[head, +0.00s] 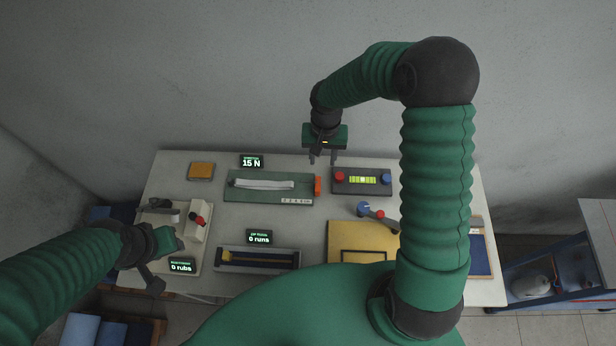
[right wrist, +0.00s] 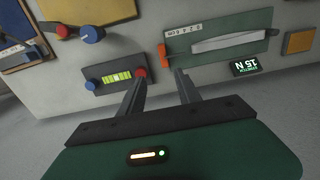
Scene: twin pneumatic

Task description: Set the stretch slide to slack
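The stretch slide appears to be the orange block (head: 318,186) at the right end of a green board (head: 262,198) with a pale band and a small marked scale. In the right wrist view the orange block (right wrist: 163,57) sits just beyond the fingertips. My right gripper (head: 323,160) is open and empty, above and behind the board's right end; its spread fingers also show in the right wrist view (right wrist: 160,76). It seems apart from the block. My left gripper (head: 160,270) is at the table's left front; its finger gap is not clear.
A display (head: 251,161) behind the board reads 15 N. A dark panel (head: 362,181) with red and blue knobs and a lit gauge stands right of the block. A yellow board (head: 345,238), a dark tray (head: 258,258) and a white block (head: 196,222) lie nearer.

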